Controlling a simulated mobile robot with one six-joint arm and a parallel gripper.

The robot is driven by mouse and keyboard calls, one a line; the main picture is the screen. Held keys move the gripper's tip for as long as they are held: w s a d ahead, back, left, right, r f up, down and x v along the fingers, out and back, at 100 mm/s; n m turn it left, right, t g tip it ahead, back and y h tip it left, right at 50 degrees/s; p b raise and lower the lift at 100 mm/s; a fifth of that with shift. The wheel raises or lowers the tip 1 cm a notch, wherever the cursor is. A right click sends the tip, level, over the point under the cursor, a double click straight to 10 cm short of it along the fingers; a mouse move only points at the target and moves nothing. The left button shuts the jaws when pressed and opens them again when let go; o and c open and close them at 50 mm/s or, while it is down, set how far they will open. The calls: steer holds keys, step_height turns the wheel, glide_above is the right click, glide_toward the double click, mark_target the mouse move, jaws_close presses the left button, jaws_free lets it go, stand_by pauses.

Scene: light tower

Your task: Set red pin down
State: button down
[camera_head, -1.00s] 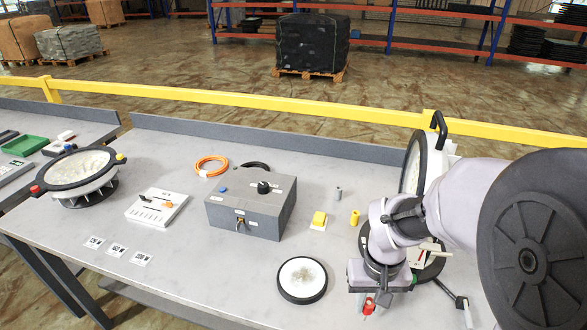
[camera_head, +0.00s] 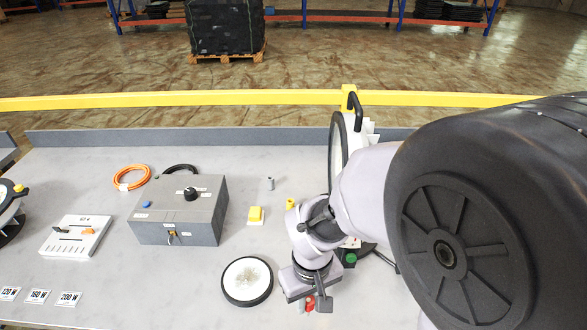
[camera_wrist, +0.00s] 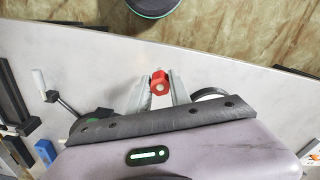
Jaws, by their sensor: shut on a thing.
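The red pin (camera_wrist: 159,83) is a small red piece with a pale round end. In the wrist view it sits between the two fingers of my gripper (camera_wrist: 155,88), which is shut on it. In the head view the red pin (camera_head: 310,303) shows just below my gripper (camera_head: 306,302), over the front part of the grey table (camera_head: 180,290). I cannot tell whether the pin touches the table.
A large upright round lamp (camera_head: 339,150) stands behind my arm.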

steer(key=shift+w+a+f+b, duration=0.25)
steer(key=shift+w+f+b, duration=0.35)
steer(key=shift+w+f, duration=0.45)
steer(key=shift+w+a+f+b, duration=0.25)
steer(key=shift+w+f+b, duration=0.3)
steer(key=shift+w+f, duration=0.45)
steer(key=shift+f, duration=0.1)
steer(key=c, duration=1.2)
jaws_free()
